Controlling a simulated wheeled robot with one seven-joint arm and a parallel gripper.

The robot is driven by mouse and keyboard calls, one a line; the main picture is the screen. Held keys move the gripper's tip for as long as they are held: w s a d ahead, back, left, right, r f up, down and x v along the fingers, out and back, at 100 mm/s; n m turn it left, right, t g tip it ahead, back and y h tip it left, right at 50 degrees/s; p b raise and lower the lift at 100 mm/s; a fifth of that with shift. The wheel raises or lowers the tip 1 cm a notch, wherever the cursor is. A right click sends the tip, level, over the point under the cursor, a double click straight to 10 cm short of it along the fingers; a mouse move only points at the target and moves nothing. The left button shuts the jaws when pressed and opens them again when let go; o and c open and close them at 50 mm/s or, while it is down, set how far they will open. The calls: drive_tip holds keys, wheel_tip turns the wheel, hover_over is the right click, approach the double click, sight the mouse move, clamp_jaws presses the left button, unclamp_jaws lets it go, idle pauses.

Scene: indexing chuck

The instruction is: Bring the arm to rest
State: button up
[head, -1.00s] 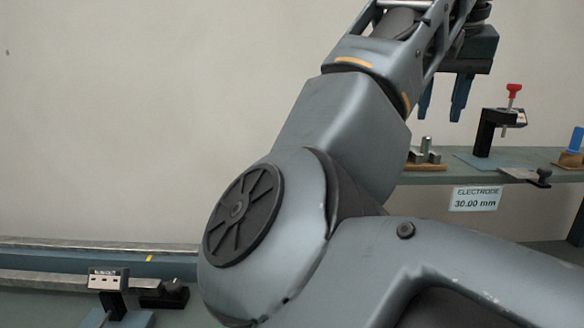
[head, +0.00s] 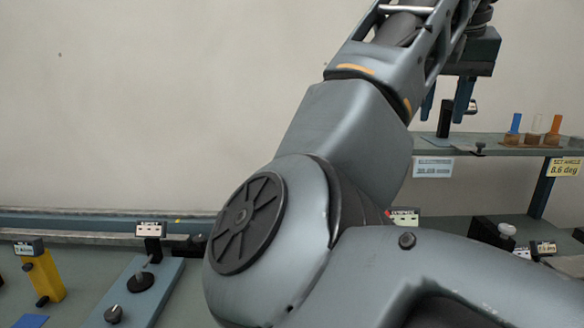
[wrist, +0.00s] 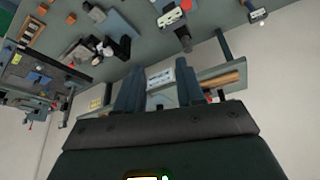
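My arm (head: 335,130) crosses the head view from the lower right up to the top. My gripper (head: 446,102) hangs from it with its two fingers pointing down, in front of the wall shelf in the picture. In the wrist view my gripper (wrist: 160,90) shows two blue-grey fingers standing apart, with nothing between them but the distant shelf and a white label. It is open and empty. The arm hides the middle of the bench in the head view.
The shelf (head: 500,153) at right carries a black stand and blue, white and orange pieces (head: 534,130). On the bench stand a yellow fixture (head: 44,275), a blue plate with black knobs (head: 135,300) and a black block (head: 490,232). The wall (head: 150,100) above is bare.

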drive_tip(key=w+d+f+n+t+h, duration=0.1)
drive_tip(key=d+f+t+h, duration=0.1)
drive_tip(key=d+f+h, duration=0.5)
drive_tip(key=d+f+n+t, duration=0.15)
drive_tip(key=d+f, duration=0.35)
drive_tip(key=f, duration=0.6)
drive_tip(key=s+d+f+n+t, duration=0.1)
drive_tip(key=s+f+n+t, duration=0.15)
drive_tip(key=s+f, duration=0.35)
drive_tip(key=s+f+n+t, duration=0.2)
drive_tip(key=s+f+t, duration=0.1)
drive_tip(key=f, duration=0.5)
drive_tip(key=s+a+f+n+y, duration=0.1)
drive_tip(key=s+a+f+y, duration=0.15)
drive_tip(key=s, duration=0.45)
drive_tip(key=s+a+f+t+y+b, duration=0.1)
drive_tip(key=s+a+f+y, duration=0.1)
drive_tip(key=s+f, duration=0.3)
drive_tip(key=s+a+f+n+y, duration=0.1)
drive_tip(key=s+a+f+y, duration=0.1)
drive_tip(key=s, duration=0.6)
drive_tip(key=s+a+r+m+y, duration=0.1)
drive_tip(key=s+a+r+m, duration=0.1)
drive_tip(key=s, duration=0.8)
drive_tip(key=s+a+r+m+y, duration=0.1)
drive_tip(key=s+a+r, duration=0.3)
drive_tip(key=s, duration=0.5)
drive_tip(key=shift+s+a+m+t, duration=0.3)
drive_tip(key=shift+s+a+m, duration=0.05)
drive_tip(key=shift+a+m, duration=0.35)
